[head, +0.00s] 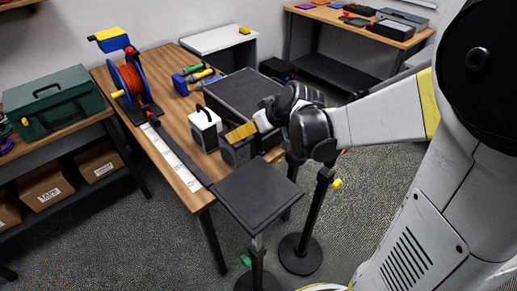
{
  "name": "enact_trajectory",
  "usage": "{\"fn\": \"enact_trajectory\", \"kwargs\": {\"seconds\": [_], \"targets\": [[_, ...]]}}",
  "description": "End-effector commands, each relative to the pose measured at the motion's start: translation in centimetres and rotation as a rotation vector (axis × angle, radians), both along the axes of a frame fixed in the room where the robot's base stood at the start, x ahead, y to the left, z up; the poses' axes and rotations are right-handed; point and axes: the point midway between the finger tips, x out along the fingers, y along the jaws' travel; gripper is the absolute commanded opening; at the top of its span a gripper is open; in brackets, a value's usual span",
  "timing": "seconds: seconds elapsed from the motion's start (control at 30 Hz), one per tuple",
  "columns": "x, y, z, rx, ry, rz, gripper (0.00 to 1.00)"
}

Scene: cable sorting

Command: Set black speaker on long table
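The long table (165,155) is wood-topped and runs from the back left toward the front centre. A small dark box that looks like the black speaker (238,153) is at its right edge, close to the white box. My gripper (242,132), with a yellow part at its end, reaches in from the right and overlaps the top of the dark box. The fingertips are too small and covered to show whether they grip it. I cannot tell whether the box rests on the table or hangs just above it.
A white box with a handle (205,130), a large black case (248,95), an orange cable reel (128,78) and several tools stand on the long table. A black square-topped stand (255,195) is in front. A green toolbox (50,103) is at left. Bare wood shows left of the white box.

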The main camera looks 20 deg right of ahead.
Motion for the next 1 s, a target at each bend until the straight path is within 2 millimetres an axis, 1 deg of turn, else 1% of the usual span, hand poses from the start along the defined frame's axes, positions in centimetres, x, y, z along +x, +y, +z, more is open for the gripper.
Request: {"fn": "enact_trajectory", "kwargs": {"seconds": [0.03, 0.07, 0.1, 0.17, 0.2, 0.23, 0.3, 0.4, 0.5, 0.6, 0.7, 1.0], "targets": [[-1.6, 0.9, 1.0, -0.001, 0.015, -0.011, 1.0], [-2.6, 1.3, 1.5, -0.003, 0.027, -0.022, 1.0], [-4.1, 1.9, 2.3, -0.003, 0.042, -0.042, 1.0], [-6.5, 2.7, 3.3, -0.006, 0.065, -0.071, 1.0], [-8.2, 3.1, 3.8, -0.008, 0.078, -0.094, 1.0], [-9.4, 3.4, 4.2, -0.009, 0.086, -0.109, 1.0], [-12.2, 3.9, 4.7, -0.014, 0.104, -0.148, 1.0], [-15.7, 4.2, 5.1, -0.022, 0.119, -0.199, 1.0], [-18.2, 4.3, 5.1, -0.026, 0.126, -0.239, 1.0], [-19.8, 4.2, 4.9, -0.03, 0.128, -0.266, 1.0], [-20.5, 4.1, 4.9, -0.031, 0.128, -0.28, 1.0], [-20.6, 4.1, 4.9, -0.03, 0.128, -0.283, 1.0]]}}
